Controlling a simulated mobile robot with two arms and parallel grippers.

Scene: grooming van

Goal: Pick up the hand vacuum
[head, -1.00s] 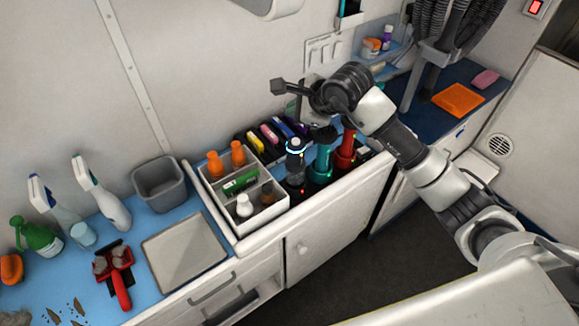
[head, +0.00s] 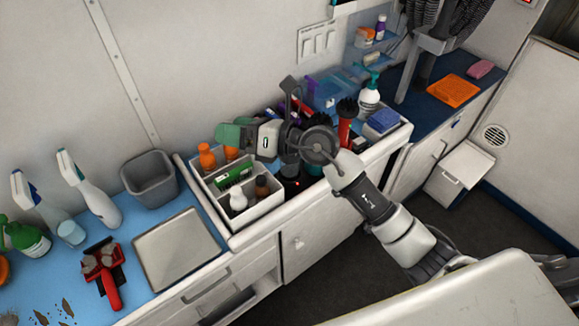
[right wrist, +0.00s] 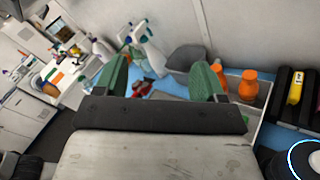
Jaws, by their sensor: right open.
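My right gripper (head: 228,134) reaches in from the right with green fingers, pointing left above the divided caddy. In the right wrist view its two fingers (right wrist: 160,72) are apart with nothing between them. A dark rounded device with a glowing blue ring (right wrist: 303,160) shows at that view's lower right corner, outside the fingers; it may be the hand vacuum, but I cannot be sure. In the head view my right wrist hides most of that spot. A red upright device (head: 345,128) stands just right of the wrist. My left gripper is not in view.
The white divided caddy (head: 228,215) holds bottles and a green box. A grey bin (head: 150,180), an empty tray (head: 178,250), spray bottles (head: 92,190) and a red-handled brush (head: 108,280) are to the left. A pump bottle (head: 369,100) stands at the right.

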